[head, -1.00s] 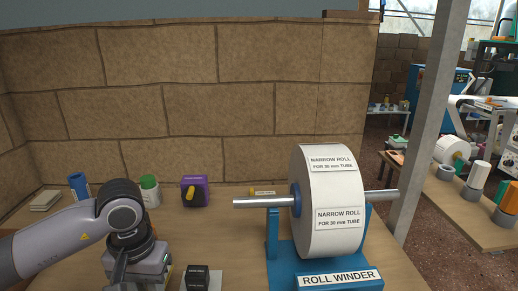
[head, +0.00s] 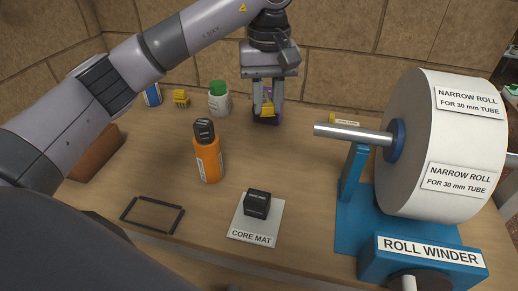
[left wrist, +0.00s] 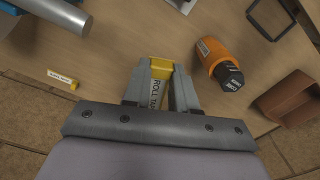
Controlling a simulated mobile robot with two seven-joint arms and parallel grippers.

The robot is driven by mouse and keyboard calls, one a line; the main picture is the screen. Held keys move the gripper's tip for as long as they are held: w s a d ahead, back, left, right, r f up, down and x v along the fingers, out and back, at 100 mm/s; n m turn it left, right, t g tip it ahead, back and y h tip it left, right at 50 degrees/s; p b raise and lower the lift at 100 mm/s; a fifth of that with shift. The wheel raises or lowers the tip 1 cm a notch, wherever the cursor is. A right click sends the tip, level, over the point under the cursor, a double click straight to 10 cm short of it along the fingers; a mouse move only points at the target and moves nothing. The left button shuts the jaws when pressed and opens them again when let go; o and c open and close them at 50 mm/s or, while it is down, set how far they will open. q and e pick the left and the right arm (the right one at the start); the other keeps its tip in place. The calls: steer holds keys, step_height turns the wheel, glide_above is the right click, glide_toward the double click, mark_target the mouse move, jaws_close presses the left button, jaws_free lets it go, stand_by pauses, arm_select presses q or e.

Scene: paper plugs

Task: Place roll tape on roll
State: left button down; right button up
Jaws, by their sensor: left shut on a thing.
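In the left wrist view, the yellow end and the "ROLL TAPE" label of the roll tape (left wrist: 156,92) show between the fingers. I cannot tell whether it still touches the table. The roll (head: 425,140) is large and white, labelled "NARROW ROLL FOR 30 mm TUBE". It sits on a metal shaft on the blue roll winder (head: 352,215), right of the gripper. My right gripper is not in view.
An orange bottle (head: 208,160) stands left of the core mat (head: 243,226), which carries a black block (head: 257,203). A green-capped white bottle (head: 219,99) stands left of the gripper. The metal shaft (head: 350,133) sticks out toward it. A black frame (head: 152,215) lies near the front edge.

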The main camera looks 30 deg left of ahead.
arm_select(q)
steer(key=shift+w+r, duration=0.2)
steer(key=shift+w, duration=0.15)
steer(key=shift+w+d+f, duration=0.1)
steer(key=shift+w, duration=0.05)
glide_above(268, 177)
step_height(268, 177, down, 15)
steer(key=shift+r, duration=0.2)
steer(key=shift+f, duration=0.5)
step_height(268, 177, down, 4)
steer(key=shift+r, duration=0.1)
